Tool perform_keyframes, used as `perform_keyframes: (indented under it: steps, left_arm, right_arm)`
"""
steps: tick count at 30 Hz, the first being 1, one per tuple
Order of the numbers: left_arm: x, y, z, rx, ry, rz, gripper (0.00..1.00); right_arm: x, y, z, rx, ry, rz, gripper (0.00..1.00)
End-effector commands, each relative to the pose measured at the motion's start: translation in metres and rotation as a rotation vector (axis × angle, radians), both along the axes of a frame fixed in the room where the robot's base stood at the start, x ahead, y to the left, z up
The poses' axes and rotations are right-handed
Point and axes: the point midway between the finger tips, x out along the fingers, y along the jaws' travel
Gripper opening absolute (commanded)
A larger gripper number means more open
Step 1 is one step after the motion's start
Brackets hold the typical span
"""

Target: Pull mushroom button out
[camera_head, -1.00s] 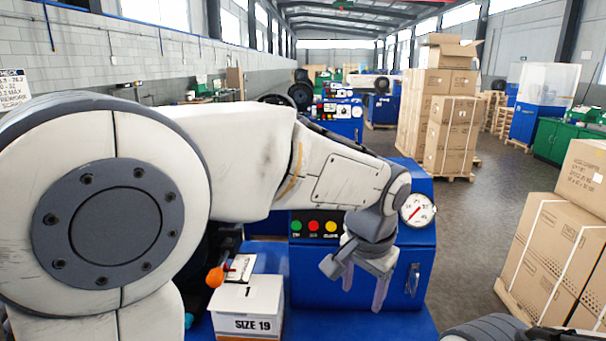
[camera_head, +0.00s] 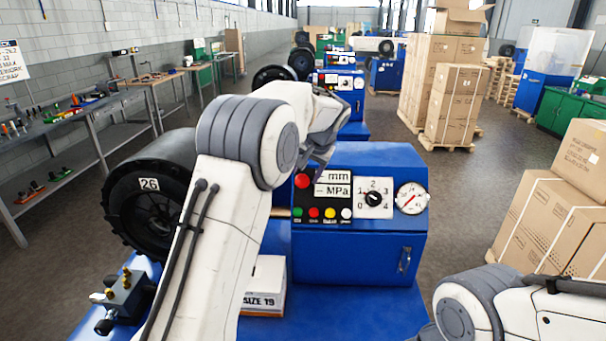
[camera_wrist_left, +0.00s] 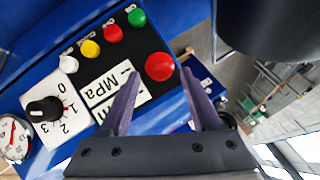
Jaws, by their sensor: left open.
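The red mushroom button (camera_head: 302,180) sits at the upper left of the black panel on the blue machine (camera_head: 345,260). In the left wrist view the button (camera_wrist_left: 159,67) is a large red dome between the two fingertips of my left gripper (camera_wrist_left: 160,78). The jaws are open with nothing held. I cannot tell how far the tips are from the button. In the head view my left gripper (camera_head: 322,158) is small and partly hidden by its wrist, just above and right of the button. My right arm shows at the lower right, its gripper out of view.
Green, red, yellow and white small buttons (camera_head: 314,212) line the panel's lower edge. A black dial (camera_head: 373,198) and a round gauge (camera_head: 411,198) are to the right. A SIZE 19 box (camera_head: 265,285) stands below. Cardboard boxes (camera_head: 545,215) stand at right.

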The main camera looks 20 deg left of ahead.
Motion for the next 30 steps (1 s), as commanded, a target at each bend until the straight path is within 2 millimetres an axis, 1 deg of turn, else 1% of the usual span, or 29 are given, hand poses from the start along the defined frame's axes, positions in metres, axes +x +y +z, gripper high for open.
perform_keyframes:
  steps: [1, 3, 7, 12, 17, 18, 20, 21, 23, 30]
  left_arm:
    - [0.002, 0.004, -0.006, -0.001, 0.004, 0.001, 0.64]
    - [0.007, 0.007, -0.014, -0.001, 0.003, 0.0, 0.64]
    - [0.012, 0.011, -0.025, 0.0, 0.001, 0.0, 0.64]
    - [0.014, 0.012, -0.03, -0.001, -0.001, -0.001, 0.64]
    - [0.014, 0.012, -0.031, -0.001, -0.001, -0.001, 0.64]
    - [0.014, 0.012, -0.031, -0.001, 0.0, -0.002, 0.6]
    - [0.014, 0.012, -0.031, -0.001, 0.0, -0.002, 0.37]
    - [0.014, 0.012, -0.031, -0.001, 0.0, -0.002, 0.22]
    - [0.013, 0.012, -0.031, -0.001, 0.0, -0.002, 0.0]
    - [0.012, 0.01, -0.029, -0.001, -0.001, -0.002, 0.0]
  right_arm:
    - [0.0, 0.0, 0.006, 0.0, 0.0, 0.001, 0.0]
    - [0.0, 0.0, 0.009, 0.0, 0.0, 0.001, 0.0]
    - [0.0, 0.0, 0.012, 0.0, 0.0, 0.002, 0.0]
    - [0.0, 0.0, 0.013, 0.0, 0.0, 0.002, 0.0]
    - [0.0, 0.0, 0.012, 0.0, 0.0, 0.002, 0.0]
    - [0.0, 0.0, 0.012, 0.0, 0.0, 0.002, 0.0]
    - [0.0, 0.0, 0.012, 0.0, 0.0, 0.002, 0.0]
    - [0.0, 0.0, 0.012, 0.0, 0.0, 0.002, 0.0]
    - [0.0, 0.0, 0.012, 0.0, 0.0, 0.002, 0.0]
    - [0.0, 0.0, 0.01, 0.0, 0.0, 0.002, 0.0]
